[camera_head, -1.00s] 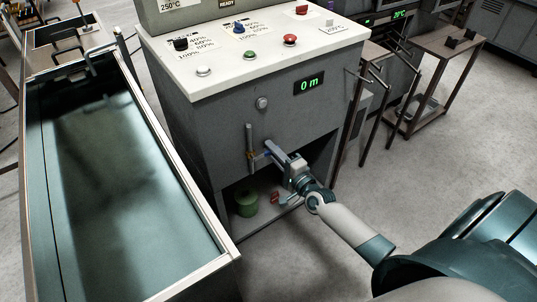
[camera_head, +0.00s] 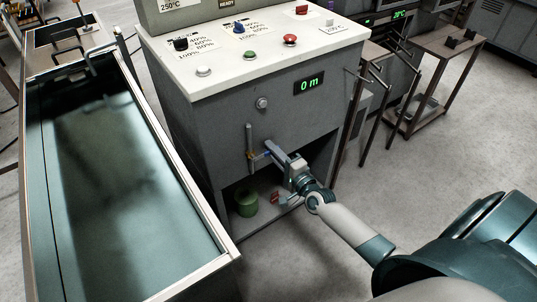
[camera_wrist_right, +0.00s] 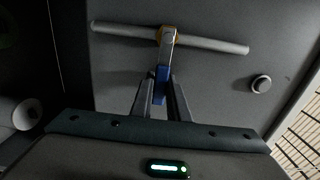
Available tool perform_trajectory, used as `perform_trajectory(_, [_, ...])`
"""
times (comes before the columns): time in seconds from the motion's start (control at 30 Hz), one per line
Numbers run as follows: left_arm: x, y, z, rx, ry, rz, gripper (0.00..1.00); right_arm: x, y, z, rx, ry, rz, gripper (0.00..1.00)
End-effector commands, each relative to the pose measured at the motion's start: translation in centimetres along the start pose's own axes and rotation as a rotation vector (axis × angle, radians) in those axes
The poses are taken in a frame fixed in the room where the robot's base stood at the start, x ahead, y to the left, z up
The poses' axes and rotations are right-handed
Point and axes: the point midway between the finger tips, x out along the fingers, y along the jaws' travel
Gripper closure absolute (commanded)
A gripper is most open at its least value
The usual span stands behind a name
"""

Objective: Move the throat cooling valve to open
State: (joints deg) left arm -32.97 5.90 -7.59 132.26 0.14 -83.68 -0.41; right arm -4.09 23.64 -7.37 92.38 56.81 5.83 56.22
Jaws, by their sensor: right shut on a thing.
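The throat cooling valve sits on the front panel of the grey machine, on a short vertical pipe (camera_head: 249,137). Its brass-coloured body (camera_wrist_right: 171,32) shows in the right wrist view, where the pipe runs across the picture. The valve lever has a blue sleeve (camera_wrist_right: 161,76) and stands across the pipe, roughly at a right angle to it. My right gripper (camera_head: 272,151) is shut on the blue lever; in the right wrist view its two fingers (camera_wrist_right: 161,92) lie on either side of the sleeve. The fingers partly hide the lever in the head view. My left gripper is not in view.
A long water trough (camera_head: 130,190) stands left of the machine. A round knob (camera_head: 262,103) and a green "0 m" display (camera_head: 309,86) are above the valve. A green pot (camera_head: 246,203) sits in the opening below.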

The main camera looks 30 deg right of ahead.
Motion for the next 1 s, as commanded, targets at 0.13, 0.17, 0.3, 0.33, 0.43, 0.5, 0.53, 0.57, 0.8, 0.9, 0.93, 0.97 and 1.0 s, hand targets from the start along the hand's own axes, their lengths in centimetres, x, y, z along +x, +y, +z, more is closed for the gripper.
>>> perform_trajectory(0.13, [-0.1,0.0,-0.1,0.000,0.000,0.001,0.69,0.0,0.0,0.0,-0.005,-0.001,0.002,1.00])
perform_trajectory(0.17, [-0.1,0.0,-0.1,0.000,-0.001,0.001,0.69,0.0,0.0,0.0,-0.009,-0.001,0.002,1.00])
perform_trajectory(0.3, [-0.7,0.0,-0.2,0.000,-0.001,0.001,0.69,0.0,-0.4,0.1,-0.051,-0.001,0.003,1.00])
perform_trajectory(0.33, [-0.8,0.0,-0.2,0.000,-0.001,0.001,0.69,0.0,-0.5,0.1,-0.062,-0.001,0.003,1.00])
perform_trajectory(0.43, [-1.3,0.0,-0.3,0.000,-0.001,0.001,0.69,0.0,-0.8,0.1,-0.108,-0.001,0.003,1.00])
perform_trajectory(0.5, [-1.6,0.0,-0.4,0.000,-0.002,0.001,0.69,0.0,-1.0,0.1,-0.135,-0.001,0.003,1.00])
perform_trajectory(0.53, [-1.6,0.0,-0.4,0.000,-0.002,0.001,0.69,0.0,-1.1,0.2,-0.146,-0.001,0.003,1.00])
perform_trajectory(0.57, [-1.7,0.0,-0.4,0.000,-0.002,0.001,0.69,0.0,-1.1,0.2,-0.156,-0.002,0.002,1.00])
perform_trajectory(0.8, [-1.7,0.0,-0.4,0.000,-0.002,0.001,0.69,0.0,-1.0,0.2,-0.176,-0.002,0.002,1.00])
perform_trajectory(0.9, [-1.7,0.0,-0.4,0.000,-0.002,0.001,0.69,0.0,-1.0,0.2,-0.176,-0.001,0.002,1.00])
perform_trajectory(0.93, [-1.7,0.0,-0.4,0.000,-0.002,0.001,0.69,0.0,-1.0,0.2,-0.176,-0.001,0.002,1.00])
perform_trajectory(0.97, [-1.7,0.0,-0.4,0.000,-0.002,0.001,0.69,0.0,-1.1,0.2,-0.176,-0.001,0.002,1.00])
perform_trajectory(1.0, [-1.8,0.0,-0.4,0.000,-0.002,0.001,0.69,0.0,-1.1,0.2,-0.178,-0.001,0.002,1.00])
